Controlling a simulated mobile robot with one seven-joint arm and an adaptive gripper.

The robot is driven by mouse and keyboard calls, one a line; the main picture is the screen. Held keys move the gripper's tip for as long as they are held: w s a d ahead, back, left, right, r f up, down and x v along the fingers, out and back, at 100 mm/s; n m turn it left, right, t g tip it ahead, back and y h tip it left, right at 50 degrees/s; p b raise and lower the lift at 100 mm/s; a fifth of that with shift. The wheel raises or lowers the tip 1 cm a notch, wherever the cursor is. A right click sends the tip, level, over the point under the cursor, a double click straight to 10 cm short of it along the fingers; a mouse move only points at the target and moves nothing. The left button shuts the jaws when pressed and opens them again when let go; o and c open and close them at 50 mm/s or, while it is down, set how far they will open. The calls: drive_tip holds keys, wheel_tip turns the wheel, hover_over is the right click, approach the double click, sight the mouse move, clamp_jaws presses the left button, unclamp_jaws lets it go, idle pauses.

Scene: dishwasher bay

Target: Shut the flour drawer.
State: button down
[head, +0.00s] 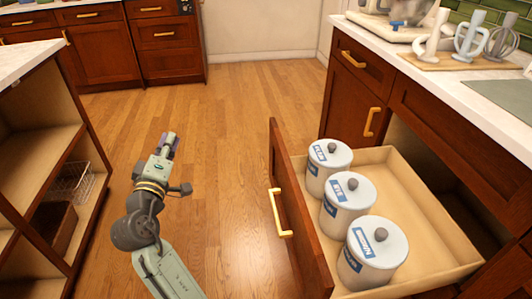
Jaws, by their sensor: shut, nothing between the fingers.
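The flour drawer (409,185) is pulled far out from the cabinet on the right. Its dark wood front (296,212) faces left and carries a brass bar handle (279,213). Three white lidded canisters with blue labels stand in a row inside, close behind the front: a far one (316,182), a middle one (333,219) and a near one (353,272). My gripper (172,139) is to the left of the drawer front, over the wood floor, apart from the handle. It points away from me and looks shut and empty.
A marble counter (430,80) above the drawer holds a board with mixer attachments (470,50). An open shelf unit (45,150) with a wire basket (75,182) stands at left. Closed cabinets (100,50) are at the back. The wood floor (235,130) between is clear.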

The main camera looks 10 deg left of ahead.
drive_tip(key=w+d+f+g+h, duration=0.2)
drive_tip(key=d+f+h, duration=0.3)
drive_tip(key=d+f, duration=0.15)
drive_tip(key=m+g+h+b, duration=0.1)
drive_tip(key=g+h, duration=0.1)
drive_tip(key=h, duration=0.3)
approach(279, 146)
drive_tip(key=w+a, duration=0.1)
drive_tip(key=w, duration=0.2)
drive_tip(key=shift+w+d+f, duration=0.1)
drive_tip(key=shift+w+d, duration=0.2)
drive_tip(key=shift+d, duration=0.5)
drive_tip(key=shift+w+d+f, duration=0.1)
drive_tip(key=shift+w+d, duration=0.2)
drive_tip(key=shift+d, duration=0.5)
